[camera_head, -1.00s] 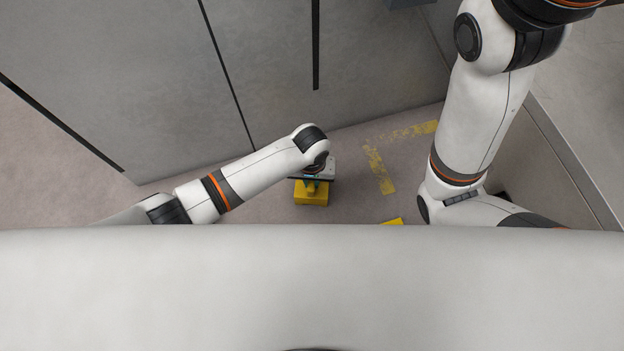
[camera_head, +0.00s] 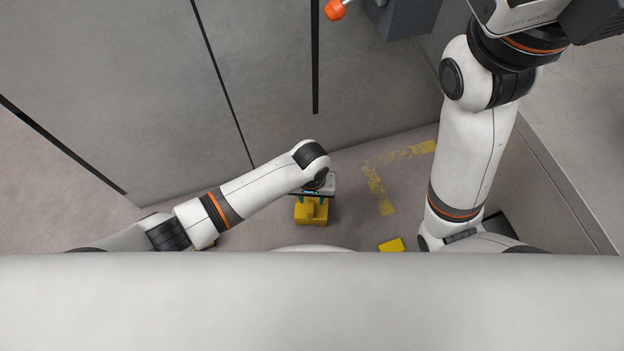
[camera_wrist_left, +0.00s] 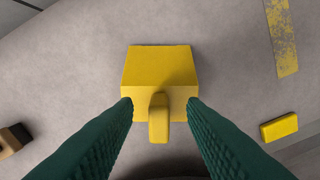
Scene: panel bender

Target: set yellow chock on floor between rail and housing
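The yellow chock (camera_head: 311,212) is a blocky wedge with an upright grip. It sits below my left gripper (camera_head: 316,194) in the head view. In the left wrist view, the chock (camera_wrist_left: 158,66) appears over the floor, its narrow grip (camera_wrist_left: 159,120) facing the camera. The two green fingers of my left gripper (camera_wrist_left: 160,102) stand either side of the grip, with a gap on each side. Whether the chock rests fully on the floor is hard to tell. My right arm rises at the right of the head view; its fingertips are not visible.
A second yellow block (camera_head: 392,245) lies on the floor to the right. Worn yellow tape (camera_head: 378,187) marks the floor. Grey machine panels (camera_head: 270,100) stand behind, with a dark grey box (camera_head: 405,18) and an orange knob (camera_head: 335,10). A brown-black object (camera_wrist_left: 14,140) shows at left.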

